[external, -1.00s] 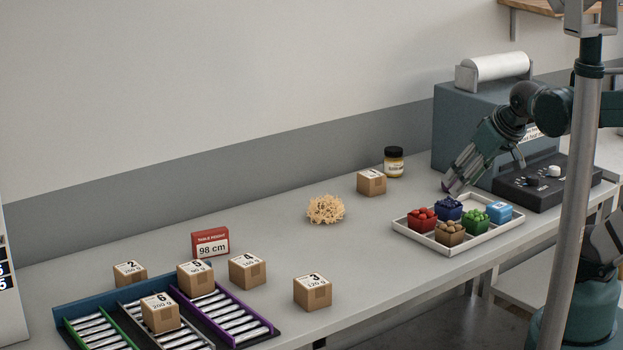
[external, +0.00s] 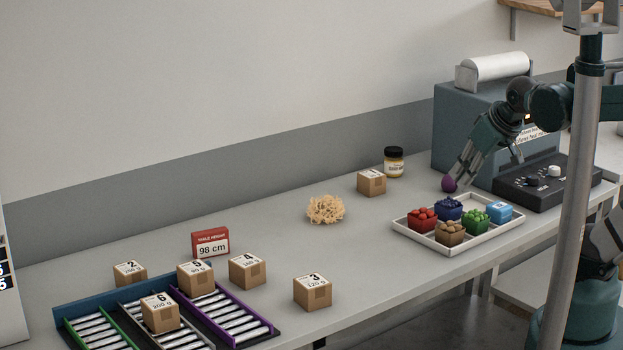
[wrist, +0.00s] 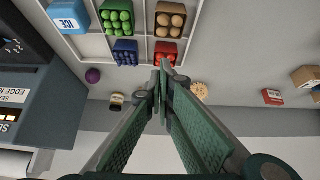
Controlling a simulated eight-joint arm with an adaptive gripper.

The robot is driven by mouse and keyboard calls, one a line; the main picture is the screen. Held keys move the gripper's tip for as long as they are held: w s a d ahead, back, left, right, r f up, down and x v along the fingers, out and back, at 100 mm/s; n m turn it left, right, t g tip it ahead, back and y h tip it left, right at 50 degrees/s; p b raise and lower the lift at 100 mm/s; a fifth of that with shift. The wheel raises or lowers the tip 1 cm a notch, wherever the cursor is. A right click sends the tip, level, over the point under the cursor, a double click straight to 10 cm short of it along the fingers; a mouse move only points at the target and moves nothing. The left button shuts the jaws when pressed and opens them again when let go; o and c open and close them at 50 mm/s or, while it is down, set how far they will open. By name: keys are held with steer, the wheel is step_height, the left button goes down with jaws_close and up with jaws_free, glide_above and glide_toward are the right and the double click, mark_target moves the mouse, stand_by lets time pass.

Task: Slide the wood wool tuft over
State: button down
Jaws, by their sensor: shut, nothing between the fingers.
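The wood wool tuft (external: 325,209) is a pale, curly clump on the open grey bench, left of the tray. It also shows in the wrist view (wrist: 200,91), partly beside my right finger. My gripper (external: 459,183) is shut and empty. It is above the bench behind the white tray, well to the right of the tuft and not touching it. In the wrist view my gripper's green fingers (wrist: 163,66) meet at their tips.
A white tray (external: 399,228) holds small fruit-like tubs and a blue ICE block. A purple ball (external: 449,184) is close by my gripper. A small carton (external: 371,183) and a jar (external: 394,162) stand behind. Cartons and roller lanes are at left. Bench around the tuft is clear.

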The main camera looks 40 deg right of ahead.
steer(key=w+r+n+g+p, duration=0.2)
steer(key=w+r+n+p, duration=0.2)
steer(key=w, duration=0.5)
steer(key=n+g+p, duration=0.5)
steer(key=n+p, duration=0.6)
steer(key=n, duration=0.3)
glide_above(350, 210)
steer(key=d, duration=0.3)
step_height(350, 210, down, 9)
steer(key=shift+a+f, duration=0.15)
steer(key=shift+f, duration=0.05)
steer(key=shift+f, duration=0.1)
step_height(350, 210, down, 10)
steer(key=shift+r, duration=0.15)
steer(key=a, duration=0.2)
steer(key=shift+a, duration=1)
